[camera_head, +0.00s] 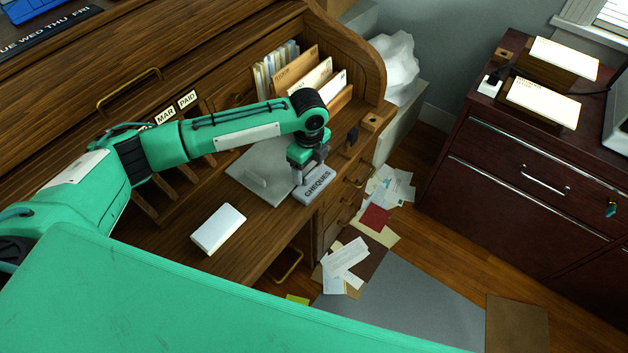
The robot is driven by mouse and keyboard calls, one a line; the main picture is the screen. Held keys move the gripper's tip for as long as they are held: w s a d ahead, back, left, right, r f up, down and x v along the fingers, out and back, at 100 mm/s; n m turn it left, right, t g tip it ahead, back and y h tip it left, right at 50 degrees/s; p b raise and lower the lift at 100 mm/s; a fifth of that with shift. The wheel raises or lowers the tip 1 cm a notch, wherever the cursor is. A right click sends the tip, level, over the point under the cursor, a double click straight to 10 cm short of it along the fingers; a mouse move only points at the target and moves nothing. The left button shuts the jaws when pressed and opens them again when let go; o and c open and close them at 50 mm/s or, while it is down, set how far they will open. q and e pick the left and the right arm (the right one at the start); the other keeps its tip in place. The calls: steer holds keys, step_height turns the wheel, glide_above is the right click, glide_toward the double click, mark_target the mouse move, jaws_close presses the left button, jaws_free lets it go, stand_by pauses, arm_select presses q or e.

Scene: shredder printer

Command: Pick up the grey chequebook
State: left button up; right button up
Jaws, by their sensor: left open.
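The grey chequebook (315,188), marked CHEQUES, lies near the right end of the wooden roll-top desk's work surface (185,245), close to its front edge. My left arm reaches in from the left across the desk. My left gripper (308,168) points down over the chequebook's far end and hides part of it. The gripper is open; the fingertips are small in view, and I cannot tell whether they touch the chequebook. My right gripper is not in view.
A grey plate (262,172) lies just left of the chequebook. A white pad (218,229) lies further left. Letters stand in a wooden rack (342,99) behind the gripper. Papers (345,262) litter the floor. A dark cabinet (520,180) stands at the right.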

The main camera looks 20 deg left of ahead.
arm_select(q)
steer(key=shift+d+f, duration=0.1)
steer(key=shift+f, duration=0.55)
steer(key=c, duration=1.3)
steer(key=shift+c, duration=0.2)
